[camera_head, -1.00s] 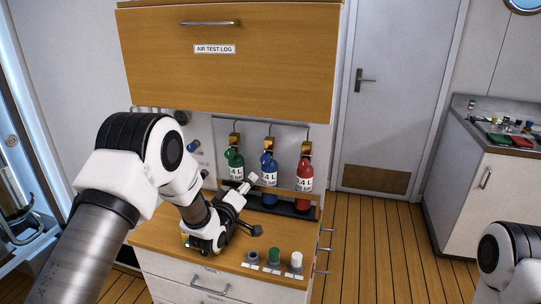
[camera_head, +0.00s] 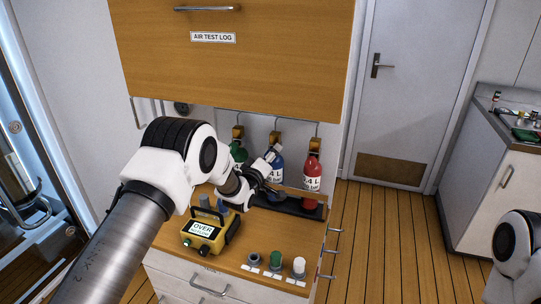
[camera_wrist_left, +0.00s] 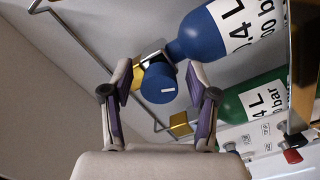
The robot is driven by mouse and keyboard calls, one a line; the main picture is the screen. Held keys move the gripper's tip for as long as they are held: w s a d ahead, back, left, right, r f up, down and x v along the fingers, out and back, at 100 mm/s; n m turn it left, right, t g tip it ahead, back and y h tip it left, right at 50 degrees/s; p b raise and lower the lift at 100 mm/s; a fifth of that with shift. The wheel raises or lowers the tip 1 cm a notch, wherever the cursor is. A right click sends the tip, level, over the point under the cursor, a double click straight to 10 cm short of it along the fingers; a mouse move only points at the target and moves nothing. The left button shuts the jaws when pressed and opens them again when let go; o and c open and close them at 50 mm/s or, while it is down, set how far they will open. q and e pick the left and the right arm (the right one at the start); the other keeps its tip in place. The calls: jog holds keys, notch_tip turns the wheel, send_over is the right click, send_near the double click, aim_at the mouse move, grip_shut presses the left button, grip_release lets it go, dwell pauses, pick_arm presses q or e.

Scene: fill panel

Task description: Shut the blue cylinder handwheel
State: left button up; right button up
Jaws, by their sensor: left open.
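The blue cylinder (camera_head: 276,172) stands in the rack between the green cylinder (camera_head: 238,153) and the red cylinder (camera_head: 312,175). My left gripper (camera_head: 276,165) is in front of the blue cylinder and hides part of it. In the left wrist view, the blue cylinder (camera_wrist_left: 205,35) lies at the top, tilted in the picture. Its blue handwheel (camera_wrist_left: 160,84), with a white mark, shows between the spread fingertips of my left gripper (camera_wrist_left: 160,80). The fingers are open on both sides of it; I cannot tell whether they touch it. My right gripper is out of view.
A yellow meter (camera_head: 205,238) reading "OVER" stands on the wooden counter (camera_head: 240,257). Several knobs or caps (camera_head: 276,259) line the counter's front edge. The wooden cabinet (camera_head: 235,65) labelled "AIR TEST LOG" hangs above the cylinders. A thin pipe runs near my left fingers.

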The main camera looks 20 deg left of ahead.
pick_arm(q)
jog(key=shift+s+r, duration=0.1)
jog(key=shift+s, duration=0.05)
jog(key=shift+c, duration=0.3)
grip_shut()
